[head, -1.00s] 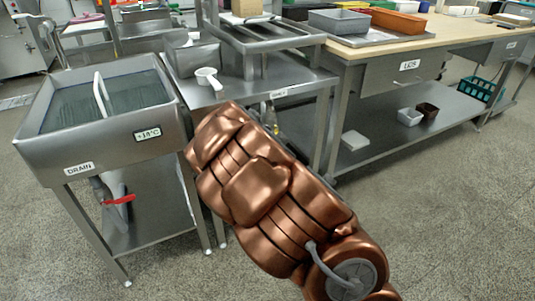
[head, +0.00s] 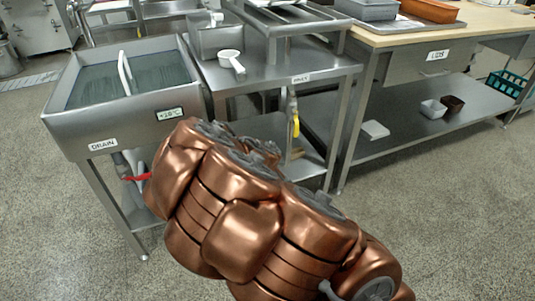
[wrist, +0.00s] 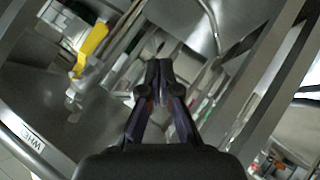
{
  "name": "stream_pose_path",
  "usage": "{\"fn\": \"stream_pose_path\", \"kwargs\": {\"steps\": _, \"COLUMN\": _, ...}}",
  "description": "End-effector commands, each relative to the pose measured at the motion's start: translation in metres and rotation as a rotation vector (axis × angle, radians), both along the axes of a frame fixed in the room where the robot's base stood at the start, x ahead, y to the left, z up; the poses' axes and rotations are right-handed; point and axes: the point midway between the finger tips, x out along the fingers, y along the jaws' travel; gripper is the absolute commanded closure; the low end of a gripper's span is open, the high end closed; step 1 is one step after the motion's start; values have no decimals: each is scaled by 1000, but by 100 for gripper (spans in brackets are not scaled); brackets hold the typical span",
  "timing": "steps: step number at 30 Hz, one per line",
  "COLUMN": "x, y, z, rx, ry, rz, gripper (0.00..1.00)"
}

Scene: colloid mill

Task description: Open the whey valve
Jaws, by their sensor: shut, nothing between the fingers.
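The whey valve's yellow handle (head: 296,124) hangs on a pipe under the steel table (head: 262,75), below a small white label that is hard to read in the head view. In the wrist view the yellow handle (wrist: 92,46) is at the upper left, tilted, with a metal valve body below it. A label starting "WHE" (wrist: 33,138) is on the table edge at lower left. My gripper (wrist: 160,68) is shut and empty, to the right of the handle in the picture and apart from it. In the head view my copper arm hides the gripper.
A second valve, with a red handle (head: 136,177), is under the drain basin (head: 125,85) at left. A white scoop (head: 231,62) lies on the steel table. Table legs and a lower shelf surround the yellow handle. Floor at right is clear.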

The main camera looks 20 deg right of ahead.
Motion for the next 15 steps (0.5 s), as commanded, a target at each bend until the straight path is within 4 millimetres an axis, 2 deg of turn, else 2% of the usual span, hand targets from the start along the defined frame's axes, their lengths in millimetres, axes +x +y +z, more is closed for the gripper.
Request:
{"fn": "stream_pose_path", "kwargs": {"steps": 7, "x": -12, "y": 14, "z": 1, "rx": -1, "ry": 1, "rz": 2, "gripper": 100}}
{"fn": "stream_pose_path", "kwargs": {"steps": 15, "x": -15, "y": 16, "z": 1, "rx": 1, "ry": 0, "rz": 1, "gripper": 100}}
